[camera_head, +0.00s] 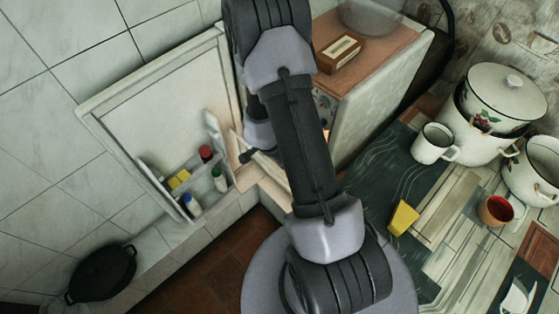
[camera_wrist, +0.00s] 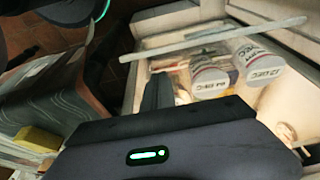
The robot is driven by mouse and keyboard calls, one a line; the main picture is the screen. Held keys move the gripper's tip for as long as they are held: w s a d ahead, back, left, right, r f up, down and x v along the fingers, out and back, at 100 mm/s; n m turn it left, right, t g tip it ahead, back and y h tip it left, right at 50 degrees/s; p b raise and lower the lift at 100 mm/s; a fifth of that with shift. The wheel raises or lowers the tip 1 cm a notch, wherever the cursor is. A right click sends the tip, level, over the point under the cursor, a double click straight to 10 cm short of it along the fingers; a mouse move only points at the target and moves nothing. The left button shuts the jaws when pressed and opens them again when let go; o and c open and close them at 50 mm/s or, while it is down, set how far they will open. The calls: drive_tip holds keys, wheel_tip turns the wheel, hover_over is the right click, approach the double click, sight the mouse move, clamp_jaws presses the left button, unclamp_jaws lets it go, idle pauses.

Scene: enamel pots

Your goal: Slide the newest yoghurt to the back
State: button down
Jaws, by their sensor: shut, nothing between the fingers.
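Two pale yoghurt pots with printed lids show in the wrist view, a left one (camera_wrist: 210,82) and a larger-looking right one (camera_wrist: 262,62). They stand side by side inside the lit fridge (camera_wrist: 140,25). The lid print is upside down and too small to read surely, so I cannot tell which pot is newest. My gripper (camera_wrist: 158,92) is shut and empty, its dark fingers pointing in just left of the left pot. I cannot tell whether they touch it. In the head view my arm hides the pots and most of the fridge opening.
The fridge door (camera_head: 150,105) stands open at left, with bottles and a yellow item (camera_head: 179,179) on its shelf. A pale bar (camera_wrist: 215,38) crosses above the pots. A counter with a white mug (camera_head: 432,146) and enamel pot (camera_head: 500,100) lies right.

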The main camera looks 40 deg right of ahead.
drive_tip(key=b+x, duration=0.1)
drive_tip(key=x, duration=0.2)
drive_tip(key=shift+d+f+b, duration=0.25)
drive_tip(key=shift+b, duration=0.15)
drive_tip(key=d, duration=0.2)
drive_tip(key=shift+w+d+r, duration=0.1)
drive_tip(key=shift+d+r, duration=0.2)
drive_tip(key=shift+d, duration=0.45)
drive_tip(key=shift+d+r+p, duration=0.15)
drive_tip(key=shift+p, duration=0.4)
drive_tip(key=d+p, duration=0.3)
drive_tip(key=shift+w+d+p, duration=0.15)
drive_tip(key=shift+w+p, duration=0.05)
drive_tip(key=shift+p, duration=0.1)
drive_tip(key=shift+f, duration=0.2)
